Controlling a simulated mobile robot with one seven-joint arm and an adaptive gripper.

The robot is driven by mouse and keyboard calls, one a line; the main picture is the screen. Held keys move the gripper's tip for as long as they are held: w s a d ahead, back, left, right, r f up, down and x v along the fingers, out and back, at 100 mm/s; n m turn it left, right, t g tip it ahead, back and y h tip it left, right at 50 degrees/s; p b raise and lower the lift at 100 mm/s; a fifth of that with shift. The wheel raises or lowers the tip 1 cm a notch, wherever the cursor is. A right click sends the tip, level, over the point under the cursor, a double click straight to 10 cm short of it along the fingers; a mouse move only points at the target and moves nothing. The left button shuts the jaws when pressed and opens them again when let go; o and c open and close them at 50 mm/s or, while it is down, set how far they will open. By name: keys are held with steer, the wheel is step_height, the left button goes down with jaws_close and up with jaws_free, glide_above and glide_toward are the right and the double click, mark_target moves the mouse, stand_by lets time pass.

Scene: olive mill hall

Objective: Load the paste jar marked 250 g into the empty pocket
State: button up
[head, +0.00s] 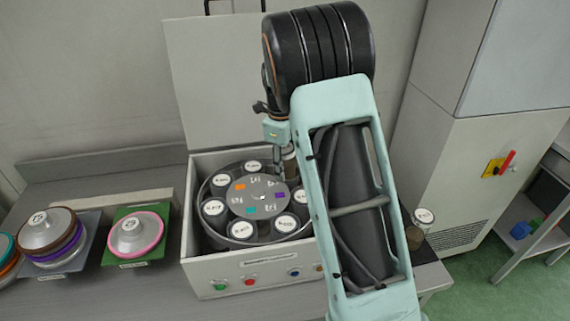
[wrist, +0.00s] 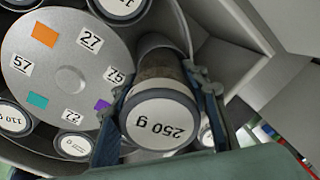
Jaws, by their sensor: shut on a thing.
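The paste jar marked 250 g (wrist: 160,118) has a white lid label and a dark body. My gripper (wrist: 163,112) is shut on it, one finger on each side. In the head view my gripper (head: 283,158) and the jar (head: 291,164) are at the back right of the round rotor (head: 262,194), partly hidden by my arm. The rotor sits in the open machine (head: 205,275). Several other lidded jars stand in its pockets. In the wrist view the jar's far end is over the rotor's rim area; the pocket is mostly hidden, and I cannot tell whether the jar has entered it.
The machine's lid (head: 215,80) stands open behind. Stacked discs (head: 45,235) and a pink-rimmed disc on a green mat (head: 137,235) lie to the left. Another labelled jar (head: 424,217) stands right of my arm. A grey cabinet (head: 470,170) is at the right.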

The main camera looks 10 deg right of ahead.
steer(key=shift+s+a+f, duration=0.2)
steer(key=shift+f, duration=0.05)
steer(key=o, duration=1.4)
steer(key=shift+a, duration=0.1)
steer(key=shift+o, duration=0.2)
steer(key=shift+w+r, duration=0.1)
steer(key=shift+r, duration=0.15)
steer(key=r, duration=0.7)
steer(key=s+r, duration=0.1)
steer(key=r, duration=0.3)
steer(key=shift+a+r, duration=0.3)
